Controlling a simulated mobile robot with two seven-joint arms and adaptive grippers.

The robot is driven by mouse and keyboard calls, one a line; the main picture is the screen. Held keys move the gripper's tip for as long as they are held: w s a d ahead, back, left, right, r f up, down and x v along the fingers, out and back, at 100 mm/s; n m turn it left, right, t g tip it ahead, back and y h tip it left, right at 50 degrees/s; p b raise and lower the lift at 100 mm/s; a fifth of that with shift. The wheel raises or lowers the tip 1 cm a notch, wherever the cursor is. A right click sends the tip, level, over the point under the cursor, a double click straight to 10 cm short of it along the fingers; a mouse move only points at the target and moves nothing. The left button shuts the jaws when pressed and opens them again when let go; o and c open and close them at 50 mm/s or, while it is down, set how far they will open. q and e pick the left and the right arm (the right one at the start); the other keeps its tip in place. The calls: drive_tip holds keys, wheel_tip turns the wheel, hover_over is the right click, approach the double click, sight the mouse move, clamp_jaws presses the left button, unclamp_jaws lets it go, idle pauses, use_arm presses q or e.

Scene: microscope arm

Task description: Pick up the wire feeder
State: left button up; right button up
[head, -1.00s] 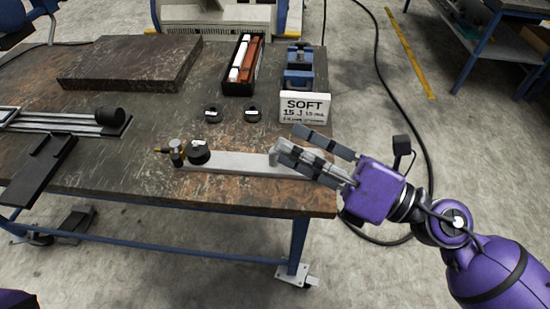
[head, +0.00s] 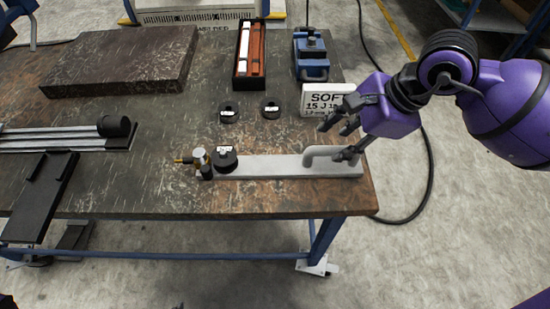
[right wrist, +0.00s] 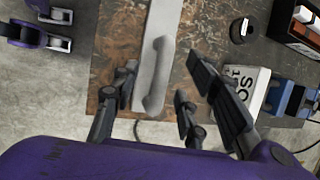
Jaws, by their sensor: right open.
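A long grey bar with a raised grey handle at its right end (head: 322,157), which looks like the wire feeder, lies flat near the table's front edge. A black round knob (head: 225,160) and a small brass-tipped fitting (head: 199,157) are at its left end. My right gripper (head: 338,140) is open and empty at the handle end, fingers pointing down and left. In the right wrist view the bar (right wrist: 157,60) runs between the open fingers (right wrist: 163,72), with its handle between them; contact cannot be told. My left gripper is not in view.
Two black rings (head: 271,109), a black box of rods (head: 249,60) and a blue device (head: 311,55) are farther back. A dark slab (head: 120,65) lies at the back left.

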sight(324, 148)
drive_tip(key=x, duration=0.7)
drive_tip(key=shift+w+a+f+p, duration=0.1)
drive_tip(key=shift+w+a+p, duration=0.05)
drive_tip(key=shift+w+p, duration=0.2)
clamp_jaws()
